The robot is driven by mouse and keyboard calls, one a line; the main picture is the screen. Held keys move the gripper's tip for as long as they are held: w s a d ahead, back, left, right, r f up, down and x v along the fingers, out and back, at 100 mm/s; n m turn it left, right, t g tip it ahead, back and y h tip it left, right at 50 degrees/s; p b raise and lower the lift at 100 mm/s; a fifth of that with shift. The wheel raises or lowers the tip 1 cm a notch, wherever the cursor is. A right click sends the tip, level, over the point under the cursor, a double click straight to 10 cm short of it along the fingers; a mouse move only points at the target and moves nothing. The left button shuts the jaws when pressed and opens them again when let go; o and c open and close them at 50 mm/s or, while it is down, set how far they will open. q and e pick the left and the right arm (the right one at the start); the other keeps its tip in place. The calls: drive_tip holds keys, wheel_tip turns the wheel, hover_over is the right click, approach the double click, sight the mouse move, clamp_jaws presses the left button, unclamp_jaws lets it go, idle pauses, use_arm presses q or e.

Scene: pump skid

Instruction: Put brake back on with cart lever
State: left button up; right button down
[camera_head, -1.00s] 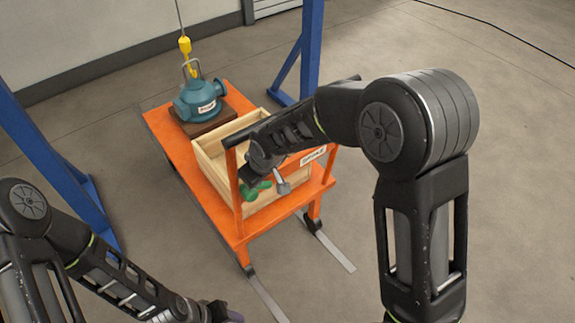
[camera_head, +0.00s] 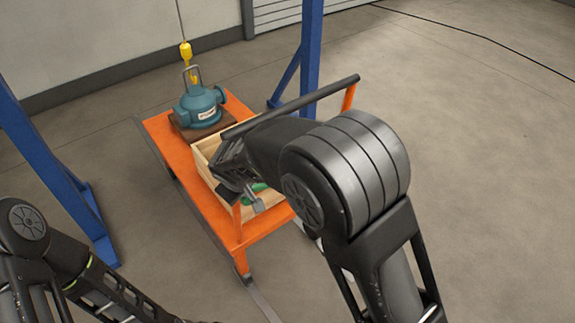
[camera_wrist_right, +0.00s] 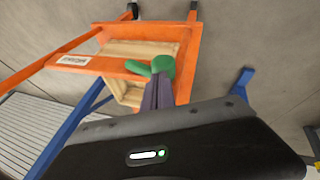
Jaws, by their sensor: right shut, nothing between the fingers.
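The orange cart (camera_head: 170,150) stands on the floor, with a dark push bar (camera_head: 310,97) at its near end. The green cart lever (camera_head: 260,187) shows only partly in the head view, behind my right arm. In the right wrist view the lever (camera_wrist_right: 163,64) has a round hub and a short arm pointing left. My right gripper (camera_wrist_right: 158,80) is shut and empty, its fingertips overlapping the hub's lower edge; I cannot tell whether they touch. In the head view the right gripper (camera_head: 254,200) is beside the lever. My left gripper is below the head view's bottom edge.
A teal pump (camera_head: 200,105) sits on the cart's far end, under a yellow hoist hook (camera_head: 186,50). A wooden crate (camera_head: 203,155) lies nearer, partly behind my right arm. Blue gantry posts (camera_head: 311,60) stand on both sides.

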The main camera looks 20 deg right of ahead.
use_arm(q)
drive_tip(key=shift+s+f+b, duration=0.2)
drive_tip(key=shift+f+b, duration=0.1)
drive_tip(key=shift+f, duration=0.3)
use_arm(e)
drive_tip(key=shift+s+a+f, duration=0.15)
drive_tip(key=shift+a+f, duration=0.15)
drive_tip(key=shift+f, duration=0.1)
drive_tip(key=shift+s, duration=0.1)
